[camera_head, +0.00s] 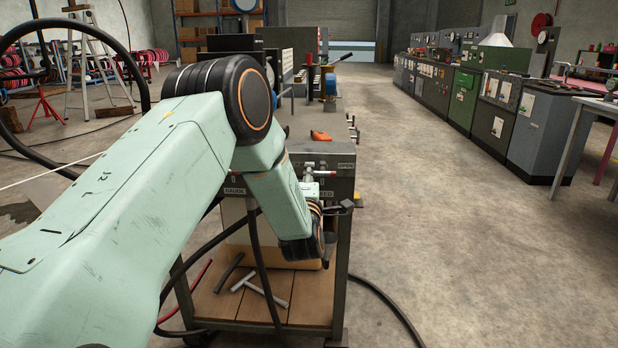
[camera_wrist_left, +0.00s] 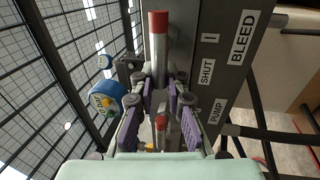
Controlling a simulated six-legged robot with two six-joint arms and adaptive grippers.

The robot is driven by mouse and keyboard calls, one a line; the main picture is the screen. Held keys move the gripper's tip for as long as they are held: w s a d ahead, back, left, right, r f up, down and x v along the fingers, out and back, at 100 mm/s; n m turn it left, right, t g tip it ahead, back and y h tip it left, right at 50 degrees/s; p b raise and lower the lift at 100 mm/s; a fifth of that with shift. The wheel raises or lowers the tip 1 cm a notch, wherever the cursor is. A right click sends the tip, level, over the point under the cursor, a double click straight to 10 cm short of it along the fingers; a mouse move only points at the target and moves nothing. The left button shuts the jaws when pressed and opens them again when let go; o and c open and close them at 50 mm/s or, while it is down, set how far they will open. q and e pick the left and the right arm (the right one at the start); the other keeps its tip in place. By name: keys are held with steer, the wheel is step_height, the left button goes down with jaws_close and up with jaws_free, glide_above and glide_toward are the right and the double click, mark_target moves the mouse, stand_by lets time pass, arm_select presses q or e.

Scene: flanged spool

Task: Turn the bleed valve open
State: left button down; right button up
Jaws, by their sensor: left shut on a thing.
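The bleed valve's grey bar handle with a red end (camera_wrist_left: 158,50) shows in the wrist view, pointing toward the top of the picture beside a dark panel (camera_wrist_left: 208,30) lettered BLEED, SHUT and PUMP. My left gripper (camera_wrist_left: 160,88) has its purple-padded fingers on either side of the bar, shut on it below the red end. In the head view the left gripper (camera_head: 338,208) is at the front of the bench panel, partly hidden by my wrist. A red handle part (camera_head: 326,173) shows just above it, near a BLEED label and an OPEN label. The valve body is mostly hidden. My right gripper is not in view.
A round blue gauge (camera_wrist_left: 106,98) sits left of the fingers. A grey T-shaped tool (camera_head: 262,292) lies on the cart's lower shelf (camera_head: 225,300). Black hoses run around the cart. An orange object (camera_head: 320,135) lies on the bench top. The floor to the right is clear.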

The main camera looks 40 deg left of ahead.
arm_select(q)
steer(key=shift+d, duration=0.15)
steer(key=c, duration=1.4)
jaws_free()
steer(key=shift+w, duration=0.1)
steer(key=v, duration=1.2)
